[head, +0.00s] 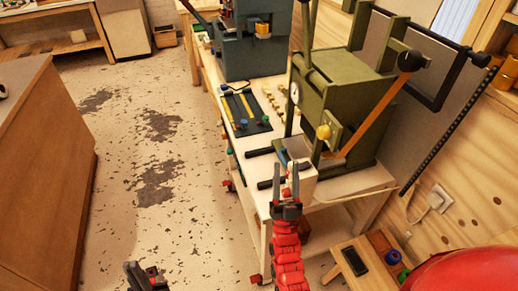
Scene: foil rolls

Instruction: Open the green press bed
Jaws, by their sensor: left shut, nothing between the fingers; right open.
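The green press (345,105) stands on the pale bench at the right, with a dial on its front left edge. An orange lever (375,112) with a black knob leans along its side. A black bar frame (440,75) sticks out at its upper right. Two black grips (263,152) jut out low at its front, beside a white box-like part (300,186). I cannot tell which part is the bed. My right gripper (290,172) is open in front of this white part; contact is unclear. My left gripper (146,272) is shut and empty, low over the floor.
A dark blue-grey machine (245,45) stands farther back on the bench (262,205). A dark mat (245,115) with tools lies between. A wooden cabinet (45,170) is at left, a small stool (350,268) at lower right. The middle floor is clear.

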